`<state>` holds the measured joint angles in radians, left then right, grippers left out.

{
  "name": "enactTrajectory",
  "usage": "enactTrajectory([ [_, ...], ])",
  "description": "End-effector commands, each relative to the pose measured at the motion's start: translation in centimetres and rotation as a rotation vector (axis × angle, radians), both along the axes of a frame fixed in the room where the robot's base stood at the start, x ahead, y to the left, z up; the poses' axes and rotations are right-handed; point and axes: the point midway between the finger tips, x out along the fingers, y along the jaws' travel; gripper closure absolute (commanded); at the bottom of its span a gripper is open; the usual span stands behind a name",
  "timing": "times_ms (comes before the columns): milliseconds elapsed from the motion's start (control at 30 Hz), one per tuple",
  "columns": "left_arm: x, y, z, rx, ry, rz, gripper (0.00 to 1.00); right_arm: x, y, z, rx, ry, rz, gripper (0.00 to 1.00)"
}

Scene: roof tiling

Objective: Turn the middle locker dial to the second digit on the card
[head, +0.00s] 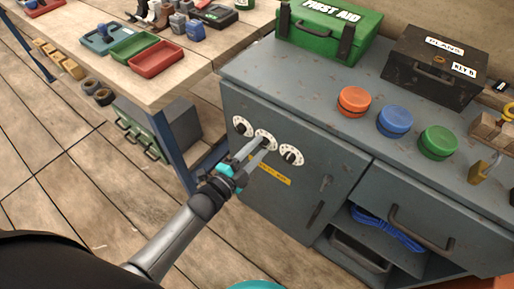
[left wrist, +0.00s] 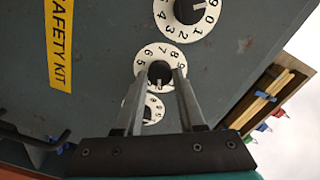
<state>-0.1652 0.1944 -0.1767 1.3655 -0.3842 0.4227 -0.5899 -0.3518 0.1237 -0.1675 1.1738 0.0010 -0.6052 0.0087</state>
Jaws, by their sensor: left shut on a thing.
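The middle locker dial (head: 264,134) is a white numbered disc with a dark knob, on the grey locker's door (head: 243,109). My left gripper (head: 264,146) reaches up to it, its two fingers shut on the knob from both sides. In the left wrist view the gripper (left wrist: 160,76) straddles the dark knob of the middle dial (left wrist: 160,50), whose digits partly show around the fingers. The left dial (head: 242,126) and right dial (head: 291,155) sit beside it, untouched. I cannot make out a card with digits. My right gripper is out of view.
A yellow "SAFETY KIT" label (left wrist: 61,42) is on the door below the dials, near a dark handle (head: 316,213). On the locker top stand a green first aid box (head: 318,38), a black box (head: 425,75) and orange, blue and green round containers. A workbench (head: 188,84) stands left.

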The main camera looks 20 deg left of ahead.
Motion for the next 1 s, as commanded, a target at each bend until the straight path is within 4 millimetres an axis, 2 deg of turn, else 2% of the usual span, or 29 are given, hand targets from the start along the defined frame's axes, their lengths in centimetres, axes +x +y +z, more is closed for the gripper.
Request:
enactTrajectory([
  [333, -0.03, -0.03, -0.06, 0.002, 0.001, 0.000, 1.00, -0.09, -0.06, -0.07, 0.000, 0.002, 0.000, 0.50],
  [367, -0.03, -0.03, -0.06, 0.002, 0.001, 0.000, 0.60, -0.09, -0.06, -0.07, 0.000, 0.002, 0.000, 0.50],
  [600, -0.02, -0.01, -0.04, 0.001, 0.001, 0.000, 0.33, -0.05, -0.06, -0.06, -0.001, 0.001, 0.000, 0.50],
  [1000, -0.63, 0.24, 0.03, 0.001, 0.001, 0.000, 0.31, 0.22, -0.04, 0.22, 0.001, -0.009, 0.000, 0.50],
])
